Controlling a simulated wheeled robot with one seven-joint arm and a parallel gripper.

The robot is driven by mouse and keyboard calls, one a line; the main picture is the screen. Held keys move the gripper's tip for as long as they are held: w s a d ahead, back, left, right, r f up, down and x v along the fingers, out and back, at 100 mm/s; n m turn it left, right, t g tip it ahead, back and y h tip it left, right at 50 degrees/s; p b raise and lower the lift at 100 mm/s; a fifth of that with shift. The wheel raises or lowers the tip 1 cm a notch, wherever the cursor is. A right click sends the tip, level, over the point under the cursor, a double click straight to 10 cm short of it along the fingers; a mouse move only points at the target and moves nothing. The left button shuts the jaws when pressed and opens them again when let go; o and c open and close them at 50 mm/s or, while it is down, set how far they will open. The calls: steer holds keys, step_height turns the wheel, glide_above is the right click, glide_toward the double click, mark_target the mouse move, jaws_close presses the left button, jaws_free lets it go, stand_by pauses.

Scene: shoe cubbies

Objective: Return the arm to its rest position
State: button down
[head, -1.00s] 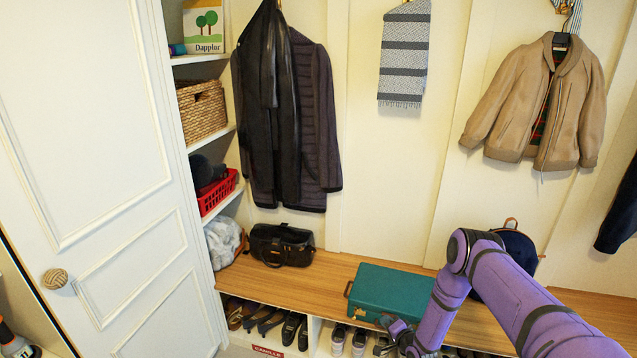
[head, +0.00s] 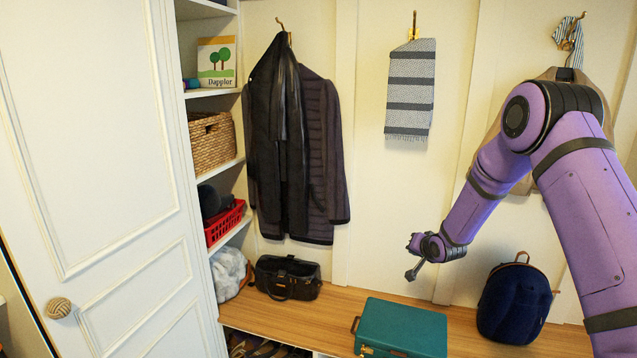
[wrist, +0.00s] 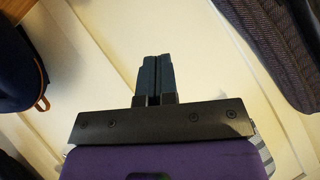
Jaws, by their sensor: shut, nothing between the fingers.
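My purple arm comes in from the right of the head view, with its elbow raised high in front of the tan jacket (head: 484,190). My gripper (head: 411,275) hangs at the lower end of the forearm, in the air above the bench and the teal case. In the wrist view, the two dark fingers of my gripper (wrist: 154,62) are together with nothing between them.
The teal case (head: 405,325) and a navy backpack (head: 514,305) rest on the wooden bench (head: 335,302). A black bag (head: 287,278) sits further left. Dark coats (head: 295,150) and a striped scarf (head: 410,90) hang on the wall. A white door (head: 95,140) stands at left.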

steer(key=s+d+r+n+g+h, duration=0.1)
steer(key=s+r, duration=0.8)
steer(key=r, duration=0.5)
steer(key=s+r+n+g+h, duration=0.1)
steer(key=s+r, duration=0.9)
steer(key=r, duration=0.3)
steer(key=s+r+n+g, duration=0.1)
steer(key=s+r, duration=0.2)
steer(key=s, duration=1.4)
steer(key=s+r+n+g, duration=0.1)
steer(key=s+r+g, duration=0.1)
steer(key=s, duration=1.5)
steer(key=shift+a+r+n+g, duration=0.3)
steer(key=shift+a+r+n, duration=0.15)
steer(key=shift+r, duration=0.35)
